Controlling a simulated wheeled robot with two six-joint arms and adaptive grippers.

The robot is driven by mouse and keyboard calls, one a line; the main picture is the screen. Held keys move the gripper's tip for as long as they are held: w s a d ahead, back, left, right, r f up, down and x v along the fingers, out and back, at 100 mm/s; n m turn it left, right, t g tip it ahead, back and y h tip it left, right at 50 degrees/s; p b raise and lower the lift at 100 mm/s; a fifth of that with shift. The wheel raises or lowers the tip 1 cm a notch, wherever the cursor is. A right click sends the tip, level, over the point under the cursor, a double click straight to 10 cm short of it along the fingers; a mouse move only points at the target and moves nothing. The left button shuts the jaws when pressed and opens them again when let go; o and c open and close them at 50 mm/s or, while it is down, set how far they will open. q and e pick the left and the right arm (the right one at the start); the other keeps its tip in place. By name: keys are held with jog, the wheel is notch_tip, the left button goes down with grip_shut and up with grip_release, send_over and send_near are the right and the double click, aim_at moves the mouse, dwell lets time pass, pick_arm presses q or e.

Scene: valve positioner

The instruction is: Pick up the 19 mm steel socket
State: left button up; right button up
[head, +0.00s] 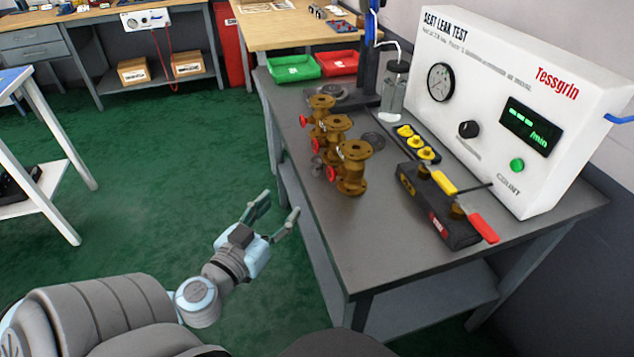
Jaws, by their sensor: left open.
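I cannot make out a 19 mm steel socket in the head view. My left gripper (280,206) is open and empty, with its two fingers spread apart. It hangs over the green floor, just left of the grey test bench (385,245), and points toward it. It appears clear of the bench edge. My right gripper is not in view.
On the bench stand several brass valves (352,168) with red handwheels, a black block (438,205) with yellow and red handles, a yellow-capped strip (417,147) and the seat leak tester (500,100). Green (292,68) and red (338,62) bins are behind. The bench's front is clear.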

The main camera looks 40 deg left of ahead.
aim_at(314, 165)
pick_arm(q)
jog(key=b+x, duration=0.1)
jog(key=x, duration=0.3)
jog(key=r+b+x, duration=0.1)
jog(key=x, duration=0.4)
jog(key=d+r+b+x, duration=0.1)
jog(key=x, duration=0.4)
jog(key=shift+w+a+r, duration=0.1)
jog(key=shift+w+r, duration=0.15)
jog(key=shift+w, duration=0.05)
jog(key=shift+c, duration=0.6)
jog(key=shift+s, duration=0.1)
grip_shut()
